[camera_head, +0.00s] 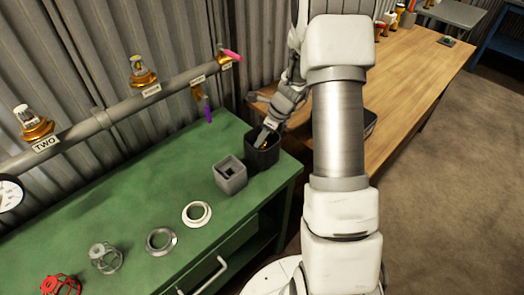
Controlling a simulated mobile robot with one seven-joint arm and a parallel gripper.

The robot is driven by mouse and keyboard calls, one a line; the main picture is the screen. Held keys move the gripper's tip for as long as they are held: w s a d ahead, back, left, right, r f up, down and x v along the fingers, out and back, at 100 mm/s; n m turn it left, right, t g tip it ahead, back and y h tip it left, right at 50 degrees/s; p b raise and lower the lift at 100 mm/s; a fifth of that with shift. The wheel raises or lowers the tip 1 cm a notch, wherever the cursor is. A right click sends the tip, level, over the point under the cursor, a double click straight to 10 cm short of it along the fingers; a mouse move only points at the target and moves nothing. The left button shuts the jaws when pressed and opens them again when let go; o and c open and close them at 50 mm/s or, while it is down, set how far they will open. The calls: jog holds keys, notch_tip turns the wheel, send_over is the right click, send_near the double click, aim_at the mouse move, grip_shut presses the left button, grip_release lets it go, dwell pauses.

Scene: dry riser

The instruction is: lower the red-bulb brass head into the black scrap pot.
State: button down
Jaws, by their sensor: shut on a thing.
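The black scrap pot (264,158) stands upright near the right end of the green bench. My gripper (266,137) reaches down at the pot's mouth, its fingertips at or just inside the rim. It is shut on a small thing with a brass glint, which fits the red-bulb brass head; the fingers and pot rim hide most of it. No red bulb shows clearly there. I cannot tell whether the head touches the pot.
A grey square holder (230,176) stands close left of the pot. A white ring (197,214), a grey ring (161,241), a grey cage (105,258) and a red cage (61,285) lie farther left. The pipe (110,117) with brass heads runs behind. A wooden table (425,62) is right.

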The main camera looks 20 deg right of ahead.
aim_at(263, 144)
jog(key=shift+f+b, duration=1.6)
jog(key=shift+f, duration=0.55)
dwell(0.7)
jog(key=shift+c, duration=2.1)
grip_release()
jog(key=shift+r, duration=0.1)
jog(key=p+v, duration=0.3)
jog(key=v, duration=1.4)
jog(key=s+a+r+n+h, duration=0.1)
jog(key=s+a+r+n, duration=0.95)
jog(key=r+n, duration=0.2)
jog(key=s+a+r+n+t+h, duration=0.1)
jog(key=s+a+n, duration=0.1)
jog(key=s+n, duration=0.4)
jog(key=s+a+r+n+t+h, duration=0.1)
jog(key=s+a+n, duration=0.1)
jog(key=s+n, duration=0.4)
jog(key=shift+r+n+t, duration=0.3)
jog(key=shift+r+n, duration=0.05)
jog(key=shift+n, duration=0.8)
